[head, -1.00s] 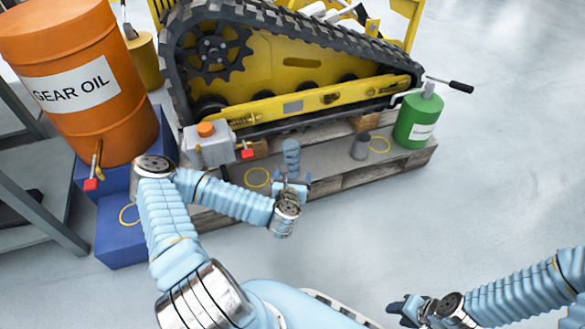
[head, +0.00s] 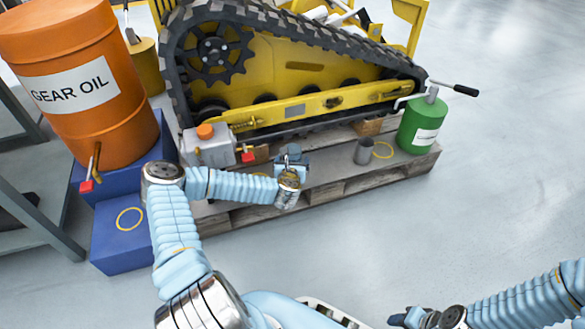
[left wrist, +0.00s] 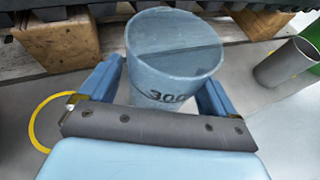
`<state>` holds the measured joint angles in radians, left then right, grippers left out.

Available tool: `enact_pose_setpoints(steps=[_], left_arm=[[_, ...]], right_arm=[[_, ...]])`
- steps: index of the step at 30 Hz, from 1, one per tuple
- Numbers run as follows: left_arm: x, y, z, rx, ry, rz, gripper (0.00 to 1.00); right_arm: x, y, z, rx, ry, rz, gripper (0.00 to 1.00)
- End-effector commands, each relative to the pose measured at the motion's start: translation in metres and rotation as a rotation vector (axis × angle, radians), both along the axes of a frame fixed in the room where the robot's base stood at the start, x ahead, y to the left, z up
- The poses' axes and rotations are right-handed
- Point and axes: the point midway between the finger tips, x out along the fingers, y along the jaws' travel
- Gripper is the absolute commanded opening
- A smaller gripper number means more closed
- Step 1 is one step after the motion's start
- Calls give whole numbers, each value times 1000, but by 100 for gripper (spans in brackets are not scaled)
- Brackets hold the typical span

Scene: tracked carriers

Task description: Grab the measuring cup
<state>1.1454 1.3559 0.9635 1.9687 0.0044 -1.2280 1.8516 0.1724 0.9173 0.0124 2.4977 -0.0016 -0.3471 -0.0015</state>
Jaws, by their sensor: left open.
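The measuring cup (left wrist: 172,48) is a blue-grey cylinder marked 300, standing upright in the left wrist view. My left gripper (left wrist: 162,85) is open, with one blue finger on each side of the cup's lower part. I cannot tell whether the fingers touch it. In the head view my left gripper (head: 291,166) is at the pallet's front edge and mostly hides the cup. My right gripper (head: 406,316) is low at the bottom of the head view, away from the pallet; its jaws are too small to read.
A grey metal cup (head: 363,152) and a green can (head: 421,122) stand to the right on the pallet (head: 335,177). A grey box with an orange cap (head: 209,147) is to the left. A yellow tracked carrier (head: 290,70) rises behind. An orange drum (head: 85,85) stands far left.

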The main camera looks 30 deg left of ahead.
Motion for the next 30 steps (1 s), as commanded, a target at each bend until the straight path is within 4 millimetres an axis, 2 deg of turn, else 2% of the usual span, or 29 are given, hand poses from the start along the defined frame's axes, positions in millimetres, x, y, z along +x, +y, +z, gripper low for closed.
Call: enact_pose_setpoints(steps=[5,15,16,25,30], left_arm=[[0,0,0,0,0,0,89],[0,0,0,0,0,0,37],[0,0,0,0,0,0,35],[0,0,5,0,0,0,34],[0,0,25,1,-2,0,34]], right_arm=[[0,0,0,0,0,0,43],[0,0,0,0,0,0,43],[0,0,0,0,0,0,43],[0,0,2,0,0,0,43],[0,0,8,0,2,1,43]])
